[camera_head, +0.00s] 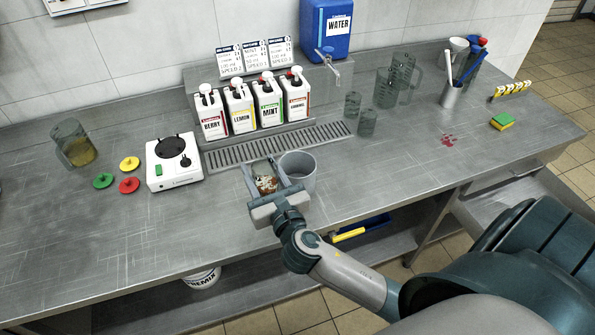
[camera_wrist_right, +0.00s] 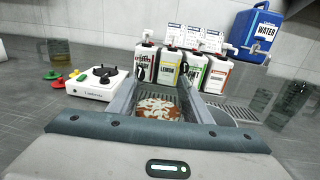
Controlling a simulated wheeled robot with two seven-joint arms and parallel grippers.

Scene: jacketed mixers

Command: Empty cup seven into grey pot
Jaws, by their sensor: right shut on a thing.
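My right gripper (camera_head: 261,171) is shut on a small cup (camera_head: 265,184) near the front of the counter. In the right wrist view the cup (camera_wrist_right: 160,108) sits between the fingers, with brown contents and pale pieces on top. Its walls are mostly hidden by the fingers, and no number on it can be read. The grey pot (camera_head: 298,171) stands just right of the gripper, close beside the cup. Its rim is open at the top, and the right finger overlaps its left side in the head view. My left gripper is not in view.
A drip grating (camera_head: 270,148) lies behind, with labelled jugs (camera_head: 240,108) above it. A white mixer base (camera_head: 173,165) and coloured lids (camera_head: 129,184) are at left. Clear beakers (camera_head: 367,122) stand right of the grating.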

